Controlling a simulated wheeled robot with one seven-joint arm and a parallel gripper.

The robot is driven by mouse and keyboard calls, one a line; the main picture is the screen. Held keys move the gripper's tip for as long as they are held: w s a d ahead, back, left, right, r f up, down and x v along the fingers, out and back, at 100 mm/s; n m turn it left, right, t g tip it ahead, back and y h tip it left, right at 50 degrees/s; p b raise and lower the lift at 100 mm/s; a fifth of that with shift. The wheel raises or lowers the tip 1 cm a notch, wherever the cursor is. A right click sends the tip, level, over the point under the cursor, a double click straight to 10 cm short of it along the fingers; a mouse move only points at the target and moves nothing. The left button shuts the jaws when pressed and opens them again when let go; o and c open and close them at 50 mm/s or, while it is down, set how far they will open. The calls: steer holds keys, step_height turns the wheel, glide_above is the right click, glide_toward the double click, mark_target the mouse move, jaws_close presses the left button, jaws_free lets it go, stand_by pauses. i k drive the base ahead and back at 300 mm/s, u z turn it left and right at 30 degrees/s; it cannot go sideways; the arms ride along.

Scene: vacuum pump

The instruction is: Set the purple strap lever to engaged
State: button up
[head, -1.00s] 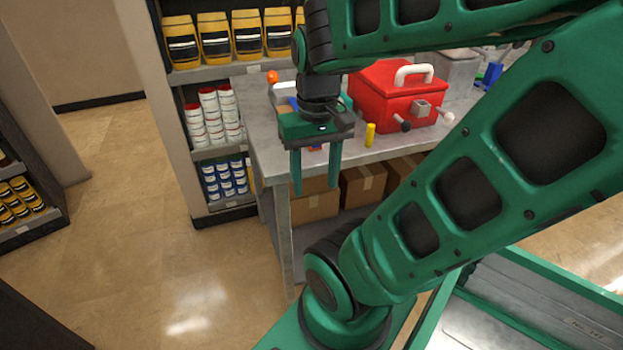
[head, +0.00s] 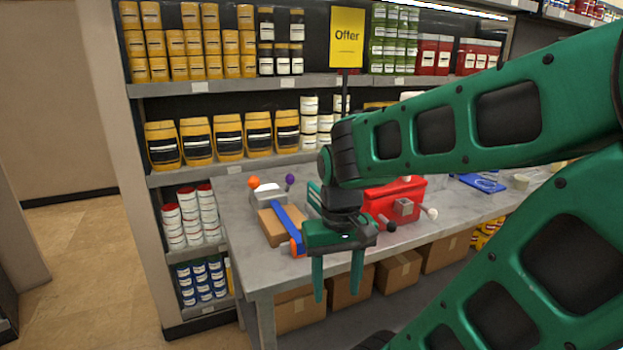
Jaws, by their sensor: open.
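A purple ball knob (head: 290,179) on a short dark stem stands at the back left of the grey table, just behind and right of a small white-grey block (head: 267,193). It is small, and I cannot tell its lever position. An orange ball knob (head: 253,182) is at the block's left. A blue strap (head: 287,228) runs over a brown box (head: 271,229) in front of them. My gripper (head: 338,291) is open and empty, its fingers pointing down by the table's front edge, in front and to the right of the purple knob.
A red box (head: 409,190) with a black and a white knob stands on the table (head: 240,262), partly hidden by my arm. A blue item (head: 481,183) lies farther right. Stocked shelves rise behind. Cardboard boxes (head: 398,272) sit below the table.

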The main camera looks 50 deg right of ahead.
mark_target(289, 178)
steer(key=z, duration=0.85)
